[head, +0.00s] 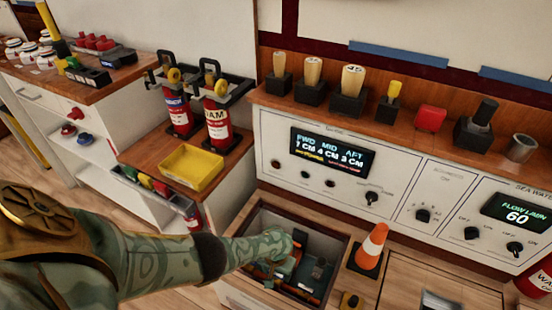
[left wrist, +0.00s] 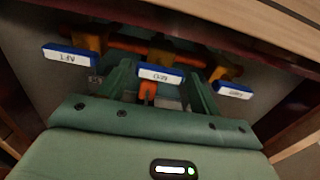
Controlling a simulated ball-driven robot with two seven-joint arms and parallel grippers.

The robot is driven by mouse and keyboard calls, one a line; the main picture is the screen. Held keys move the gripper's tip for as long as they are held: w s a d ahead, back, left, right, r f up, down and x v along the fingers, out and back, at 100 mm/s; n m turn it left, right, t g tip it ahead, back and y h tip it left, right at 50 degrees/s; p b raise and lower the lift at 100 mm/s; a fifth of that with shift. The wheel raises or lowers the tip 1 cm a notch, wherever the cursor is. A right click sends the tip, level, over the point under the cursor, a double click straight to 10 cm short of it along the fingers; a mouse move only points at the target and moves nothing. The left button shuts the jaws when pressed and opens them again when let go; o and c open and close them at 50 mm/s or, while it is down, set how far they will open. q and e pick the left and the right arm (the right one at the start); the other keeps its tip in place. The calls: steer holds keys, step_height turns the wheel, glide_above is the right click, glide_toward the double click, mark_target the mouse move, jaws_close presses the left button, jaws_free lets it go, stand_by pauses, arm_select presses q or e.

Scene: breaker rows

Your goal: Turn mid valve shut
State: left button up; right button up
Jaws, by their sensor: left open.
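My left gripper (head: 290,262) reaches down into an open hatch (head: 338,240) in the wooden deck. In the left wrist view the gripper (left wrist: 162,88) is open, with one green finger on each side of an orange handle (left wrist: 148,90). This handle sits below the middle tag (left wrist: 160,75), which appears upside down and seems to read MID. The mid valve's brass body (left wrist: 160,52) shows behind the tag on an orange pipe. I cannot tell whether the fingers touch the handle. Tags for AFT (left wrist: 71,55) and apparently FWD (left wrist: 234,90) flank it. My right gripper is out of view.
An orange-and-white cone (head: 371,247) stands right of the hatch, with a small yellow-and-black item (head: 350,301) in front. A control panel (head: 405,185) stands behind. A yellow tray (head: 190,167) and red extinguishers (head: 217,122) are at left. Hatch walls are close around my gripper.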

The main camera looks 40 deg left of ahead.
arm_select(q)
steer(key=shift+r, duration=0.35)
step_height(320, 180, up, 4)
steer(key=p, duration=0.3)
steer(key=shift+w+f, duration=0.15)
steer(key=shift+f, duration=0.1)
step_height(320, 180, up, 12)
steer(key=p, duration=0.9)
steer(key=shift+s, duration=0.2)
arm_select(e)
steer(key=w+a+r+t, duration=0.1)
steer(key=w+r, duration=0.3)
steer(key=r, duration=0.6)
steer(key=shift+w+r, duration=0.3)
